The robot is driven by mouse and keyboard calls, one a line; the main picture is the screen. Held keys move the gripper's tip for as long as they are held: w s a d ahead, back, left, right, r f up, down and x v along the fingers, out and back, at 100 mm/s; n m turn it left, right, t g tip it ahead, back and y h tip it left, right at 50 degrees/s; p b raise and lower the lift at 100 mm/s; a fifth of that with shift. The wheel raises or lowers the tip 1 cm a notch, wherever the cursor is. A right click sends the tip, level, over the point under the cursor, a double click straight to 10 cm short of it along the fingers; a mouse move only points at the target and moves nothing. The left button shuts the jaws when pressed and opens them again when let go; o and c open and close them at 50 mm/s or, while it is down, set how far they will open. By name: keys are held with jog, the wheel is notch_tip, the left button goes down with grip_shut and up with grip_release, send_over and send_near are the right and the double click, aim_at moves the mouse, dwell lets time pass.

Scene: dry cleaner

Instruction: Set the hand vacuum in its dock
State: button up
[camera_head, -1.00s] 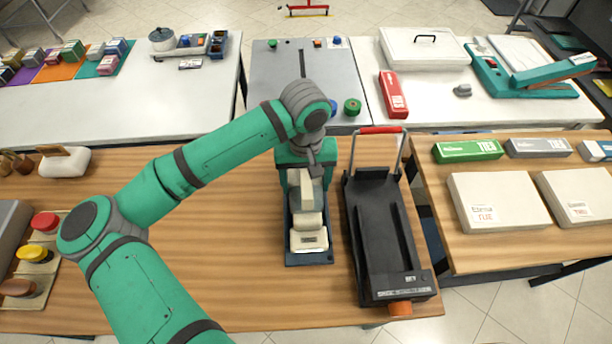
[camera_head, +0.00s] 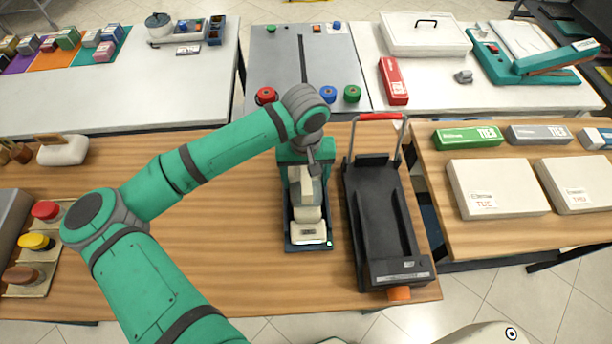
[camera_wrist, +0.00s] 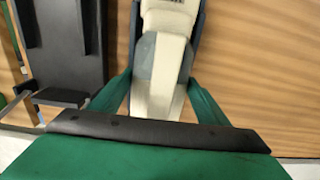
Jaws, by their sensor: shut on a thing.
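The hand vacuum (camera_head: 307,214) is cream with a grey-blue part and lies lengthwise in or just over a narrow dark blue tray (camera_head: 308,246), apparently its dock, on the wooden table. My gripper (camera_head: 306,172) is shut on the vacuum at its far end, pointing down. In the wrist view, the green fingers of my gripper (camera_wrist: 162,92) stand on both sides of the cream vacuum body (camera_wrist: 168,22). The vacuum looks lined up with the tray. Whether it rests fully on the tray floor is hidden by the vacuum and gripper.
A black carrier with a red handle (camera_head: 384,228) stands close on the right of the tray. Left of the tray the wooden table (camera_head: 215,245) is clear up to the colored-knob items (camera_head: 36,241). A cream rounded thing (camera_head: 485,336) shows at the bottom right edge.

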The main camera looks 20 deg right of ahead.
jog(key=shift+f, duration=0.3)
dwell(0.5)
jog(key=o, duration=1.2)
jog(key=shift+c, duration=0.2)
notch_tip(320, 180, up, 11)
jog(key=shift+f, duration=0.1)
